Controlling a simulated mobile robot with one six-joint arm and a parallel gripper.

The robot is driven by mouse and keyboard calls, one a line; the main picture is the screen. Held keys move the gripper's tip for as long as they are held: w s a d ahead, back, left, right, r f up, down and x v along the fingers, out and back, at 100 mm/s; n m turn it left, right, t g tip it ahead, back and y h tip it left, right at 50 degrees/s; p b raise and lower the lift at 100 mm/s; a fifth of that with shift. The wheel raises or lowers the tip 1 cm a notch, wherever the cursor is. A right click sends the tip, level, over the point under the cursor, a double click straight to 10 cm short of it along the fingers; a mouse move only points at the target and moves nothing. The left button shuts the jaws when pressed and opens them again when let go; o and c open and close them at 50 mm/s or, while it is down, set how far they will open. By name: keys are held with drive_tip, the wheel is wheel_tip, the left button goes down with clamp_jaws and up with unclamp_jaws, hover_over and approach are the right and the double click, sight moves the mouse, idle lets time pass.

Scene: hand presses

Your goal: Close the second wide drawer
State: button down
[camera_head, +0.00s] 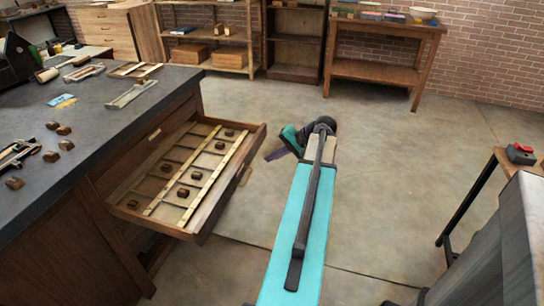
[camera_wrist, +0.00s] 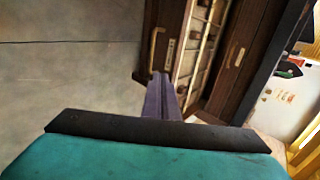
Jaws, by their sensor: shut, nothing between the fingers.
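The open wide drawer (camera_head: 255,140) is pulled far out of the dark-topped wooden bench. It has a brown wooden front and a divided inside holding several small brown blocks. A closed drawer front with a pale handle (camera_head: 154,134) sits above it. My gripper (camera_head: 273,154) is shut and empty, just outside the open drawer's front, near its far right end. In the wrist view my purple fingers (camera_wrist: 161,95) point at the open drawer's front (camera_wrist: 165,55), close to one end of it and beside its handle (camera_wrist: 154,48). I cannot tell whether they touch.
The bench top (camera_head: 80,105) carries clamps, tools and small blocks. Shelves (camera_head: 210,40) and a wooden table (camera_head: 385,70) stand along the brick wall. Another table with a red item (camera_head: 521,153) is at right. The concrete floor between is clear.

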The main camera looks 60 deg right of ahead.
sight(241, 165)
drive_tip(key=shift+w+a+r+x, duration=0.1)
drive_tip(key=shift+w+r+x, duration=0.2)
drive_tip(key=shift+x, duration=1.5)
drive_tip(key=shift+w+a+r+x, duration=0.1)
drive_tip(key=shift+w+r+x, duration=0.2)
drive_tip(key=shift+x, duration=1.5)
drive_tip(key=shift+w+a+r+x, duration=0.1)
drive_tip(key=shift+w+r+x, duration=0.2)
drive_tip(key=shift+x, duration=1.5)
drive_tip(key=shift+w+r+p, duration=0.1)
drive_tip(key=shift+p, duration=0.2)
